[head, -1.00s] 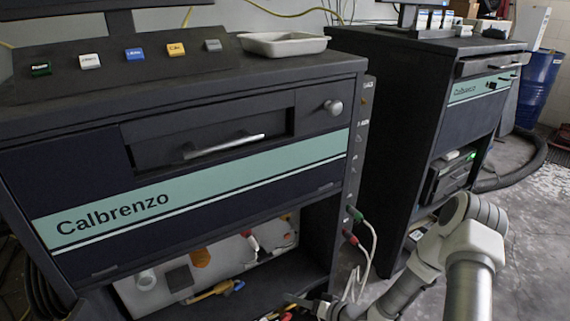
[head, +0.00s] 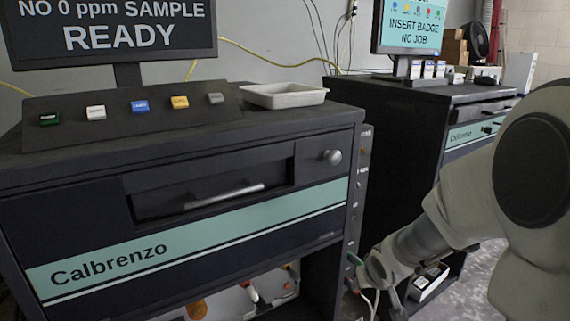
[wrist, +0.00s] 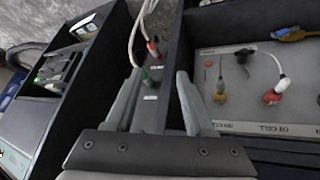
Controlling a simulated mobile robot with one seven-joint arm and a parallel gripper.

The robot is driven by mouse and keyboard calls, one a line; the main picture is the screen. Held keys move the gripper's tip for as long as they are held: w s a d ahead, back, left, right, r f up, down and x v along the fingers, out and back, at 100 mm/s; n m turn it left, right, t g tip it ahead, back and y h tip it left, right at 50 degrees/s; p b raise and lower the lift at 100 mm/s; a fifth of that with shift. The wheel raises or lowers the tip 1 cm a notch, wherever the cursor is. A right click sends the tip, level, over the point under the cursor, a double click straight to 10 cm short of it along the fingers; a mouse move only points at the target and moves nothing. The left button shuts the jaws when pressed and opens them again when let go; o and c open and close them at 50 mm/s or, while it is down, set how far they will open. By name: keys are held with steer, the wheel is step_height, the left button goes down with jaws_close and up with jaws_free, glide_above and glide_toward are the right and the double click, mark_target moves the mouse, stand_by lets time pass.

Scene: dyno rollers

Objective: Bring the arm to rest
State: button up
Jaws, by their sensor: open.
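My gripper shows in the wrist view (wrist: 157,98) with its two grey fingers apart and nothing between the tips. Whether a finger touches the panel cannot be told.
The Calbrenzo cabinet (head: 90,230) carries a button panel and a grey tray (head: 283,95); its monitor (head: 110,35) reads READY. A second cabinet (head: 400,130) stands behind my arm. A panel with several plugs (wrist: 265,70) lies at right in the wrist view.

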steer(key=s+a+r+m+g, duration=0.1)
steer(key=s+a+r, duration=0.1)
steer(key=s+r, duration=0.75)
steer(key=s+a+r, duration=0.3)
steer(key=s+r, duration=0.3)
steer(key=s, duration=0.7)
step_height(320, 180, up, 24)
steer(key=p, duration=2.4)
steer(key=shift+s+d+f+y, duration=0.15)
steer(key=shift+s+y, duration=0.1)
steer(key=shift+y, duration=0.15)
